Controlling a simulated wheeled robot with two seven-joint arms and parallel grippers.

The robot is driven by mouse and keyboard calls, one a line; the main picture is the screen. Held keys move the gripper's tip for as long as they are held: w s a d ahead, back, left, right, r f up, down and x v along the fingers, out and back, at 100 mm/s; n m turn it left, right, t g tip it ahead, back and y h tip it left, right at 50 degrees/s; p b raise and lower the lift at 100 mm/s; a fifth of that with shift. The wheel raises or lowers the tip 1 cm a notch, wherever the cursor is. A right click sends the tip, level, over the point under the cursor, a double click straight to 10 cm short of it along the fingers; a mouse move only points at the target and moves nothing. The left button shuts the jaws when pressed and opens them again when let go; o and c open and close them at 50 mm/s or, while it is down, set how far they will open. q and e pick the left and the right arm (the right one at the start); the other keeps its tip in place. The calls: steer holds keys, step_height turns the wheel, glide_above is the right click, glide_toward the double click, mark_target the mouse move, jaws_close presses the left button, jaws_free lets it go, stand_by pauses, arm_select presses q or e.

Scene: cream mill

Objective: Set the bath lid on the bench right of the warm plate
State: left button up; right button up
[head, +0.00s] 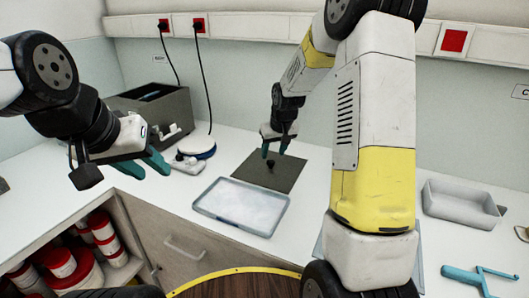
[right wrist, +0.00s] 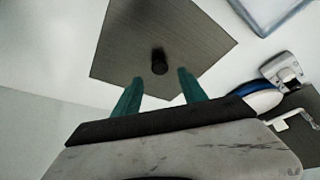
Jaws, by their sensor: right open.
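The bath lid (head: 253,177) is a flat dark grey square with a small black knob (head: 271,164). It lies on the bench to the right of the round white-and-blue warm plate (head: 197,149). My right gripper (head: 274,155) is open just above the lid, and its fingers are apart with nothing between them. In the right wrist view, the lid (right wrist: 190,35) shows beyond the fingertips, with the knob (right wrist: 159,62) in line with the gap. The grey bath (head: 150,112) stands at the back left. My left gripper (head: 152,175) is open and empty over the bench's left part.
A shallow pale tray (head: 203,208) lies in front of the lid. A white bin (head: 464,205) and a turquoise tool (head: 462,276) are at the right. Two cords hang from wall sockets behind the bath and warm plate. An open shelf with red-lidded tubs (head: 62,262) is below left.

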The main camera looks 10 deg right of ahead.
steer(key=s+r, duration=1.7)
steer(key=s+a+r+m+t+y, duration=0.1)
steer(key=s, duration=1.3)
steer(key=shift+s+m+t, duration=0.3)
steer(key=shift+s, duration=0.05)
steer(key=shift+r, duration=0.1)
